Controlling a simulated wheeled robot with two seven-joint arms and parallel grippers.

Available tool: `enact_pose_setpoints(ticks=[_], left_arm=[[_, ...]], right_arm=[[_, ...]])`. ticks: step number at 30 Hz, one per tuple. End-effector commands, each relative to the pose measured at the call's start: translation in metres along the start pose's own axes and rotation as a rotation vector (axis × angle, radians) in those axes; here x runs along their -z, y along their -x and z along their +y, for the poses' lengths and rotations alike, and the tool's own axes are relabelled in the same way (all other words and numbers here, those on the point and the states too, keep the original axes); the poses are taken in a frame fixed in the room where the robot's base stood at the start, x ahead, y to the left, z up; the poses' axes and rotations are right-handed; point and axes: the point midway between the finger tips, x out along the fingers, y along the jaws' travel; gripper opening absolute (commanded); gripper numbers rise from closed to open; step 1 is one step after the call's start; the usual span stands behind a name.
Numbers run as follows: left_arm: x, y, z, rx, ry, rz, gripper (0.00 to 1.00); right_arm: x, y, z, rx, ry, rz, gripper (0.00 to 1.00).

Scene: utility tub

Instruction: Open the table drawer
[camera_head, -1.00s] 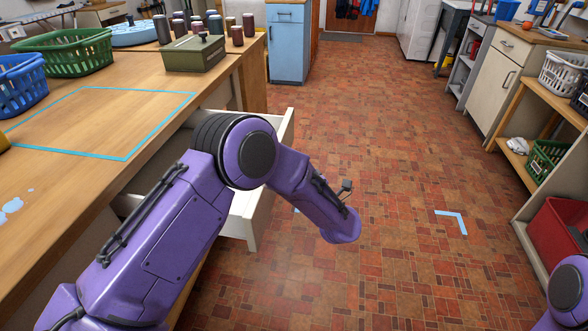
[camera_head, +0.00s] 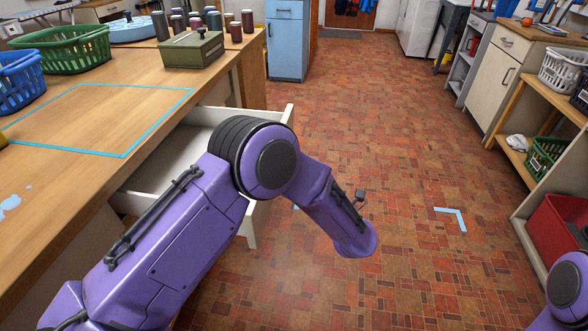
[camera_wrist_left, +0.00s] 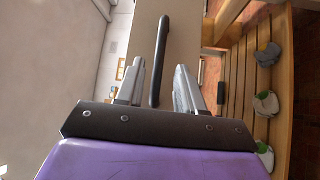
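The table drawer is pulled well out from under the wooden table (camera_head: 60,190); in the head view its pale interior (camera_head: 185,150) shows behind my left arm. In the left wrist view, the pale drawer front (camera_wrist_left: 183,22) carries a long black bar handle (camera_wrist_left: 160,50). My left gripper (camera_wrist_left: 160,82) has its two grey fingers apart, one on each side of the handle, with visible gaps to it. The left gripper does not show in the head view. Only a purple part of my right arm shows at the lower right edge; its gripper is out of view.
A green basket (camera_head: 68,50), a blue basket (camera_head: 20,85) and a green box (camera_head: 192,50) stand on the table. A shelf with a red bin (camera_head: 560,228) stands at the right. The tiled floor (camera_head: 400,130) between is largely clear.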

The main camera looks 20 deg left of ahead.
Motion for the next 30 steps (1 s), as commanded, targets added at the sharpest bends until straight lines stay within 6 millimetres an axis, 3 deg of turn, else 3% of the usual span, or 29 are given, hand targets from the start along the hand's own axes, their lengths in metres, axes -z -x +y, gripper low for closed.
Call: enact_pose_setpoints(ticks=[3,9,25,28,30], left_arm=[[-0.001,0.029,-0.001,-0.002,0.000,-0.003,0.38],[0.000,0.054,0.000,-0.001,0.000,0.001,0.38],[-0.002,0.056,0.000,0.000,-0.009,-0.012,0.38],[-0.023,0.060,-0.004,-0.014,-0.096,-0.157,0.38],[-0.037,0.061,-0.025,-0.050,-0.277,-0.366,0.38]], right_arm=[[-0.001,-0.002,0.000,0.000,0.000,0.000,0.43],[-0.001,-0.003,0.000,0.000,0.000,0.000,0.43],[-0.001,-0.003,0.000,0.000,0.000,0.000,0.43],[-0.001,-0.003,0.000,0.000,0.000,0.000,0.43],[-0.001,-0.002,0.000,0.000,0.000,0.000,0.43]])
